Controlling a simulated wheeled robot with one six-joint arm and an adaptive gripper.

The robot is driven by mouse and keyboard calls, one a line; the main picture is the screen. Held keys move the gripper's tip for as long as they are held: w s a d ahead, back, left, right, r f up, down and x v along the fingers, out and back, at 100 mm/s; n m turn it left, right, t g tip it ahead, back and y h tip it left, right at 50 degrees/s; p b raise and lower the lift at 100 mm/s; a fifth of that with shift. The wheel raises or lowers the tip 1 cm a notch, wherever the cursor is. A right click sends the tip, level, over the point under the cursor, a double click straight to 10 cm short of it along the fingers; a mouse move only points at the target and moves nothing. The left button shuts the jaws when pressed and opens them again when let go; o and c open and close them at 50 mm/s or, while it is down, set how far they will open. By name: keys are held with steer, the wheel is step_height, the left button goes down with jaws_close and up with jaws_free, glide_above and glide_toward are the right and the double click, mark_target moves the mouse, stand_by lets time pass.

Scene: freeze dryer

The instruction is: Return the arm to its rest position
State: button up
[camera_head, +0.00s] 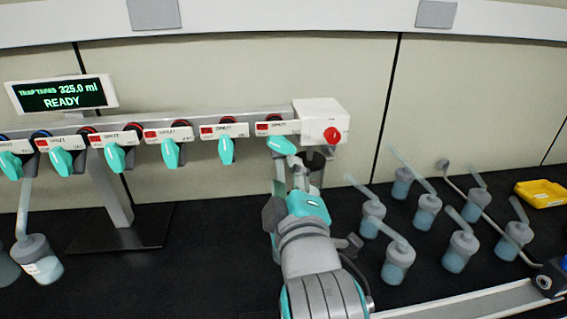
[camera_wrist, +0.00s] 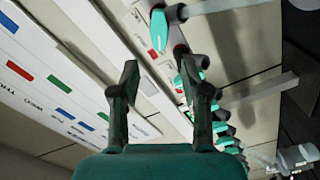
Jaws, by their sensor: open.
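My gripper (camera_wrist: 165,95) is open in the wrist view, its two dark fingers apart with nothing between them. In the head view my arm reaches up from the bottom middle to the right end of the manifold (camera_head: 185,131), close to the last teal valve handle (camera_head: 282,145). The arm hides part of the gripper there, so I cannot tell whether it touches the handle. In the wrist view a teal handle (camera_wrist: 158,30) shows beyond the fingers, with several more teal handles in a row to the right.
A white box with a red knob (camera_head: 331,135) ends the manifold. Several capped flasks (camera_head: 427,212) stand to the right of my arm. A yellow item (camera_head: 541,194) lies far right. A flask (camera_head: 38,262) hangs at left. A display (camera_head: 61,95) reads READY.

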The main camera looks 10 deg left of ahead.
steer(key=shift+v, duration=0.8)
steer(key=s+d+f+m, duration=0.2)
steer(key=d+f, duration=0.3)
steer(key=f, duration=0.4)
steer(key=s+d+f+m+g+h, duration=0.1)
steer(key=s+d+f, duration=0.3)
steer(key=f, duration=0.5)
steer(key=s+d+f+m, duration=0.3)
steer(key=s+d+f, duration=0.2)
steer(key=f, duration=0.5)
steer(key=shift+d+h, duration=0.3)
steer(key=shift+h, duration=0.1)
steer(key=s+d+f+m+h, duration=0.1)
steer(key=s+d+f+m, duration=0.1)
steer(key=s, duration=0.7)
steer(key=s+d+f+m+g+h, duration=0.1)
steer(key=s+d+m, duration=0.3)
steer(key=s, duration=0.5)
steer(key=s+d+f+m+h, duration=0.1)
steer(key=s+d+f+m, duration=0.2)
steer(key=s, duration=0.6)
steer(key=shift+f+g, duration=0.25)
steer(key=shift+g, duration=0.05)
steer(key=shift+a, duration=0.1)
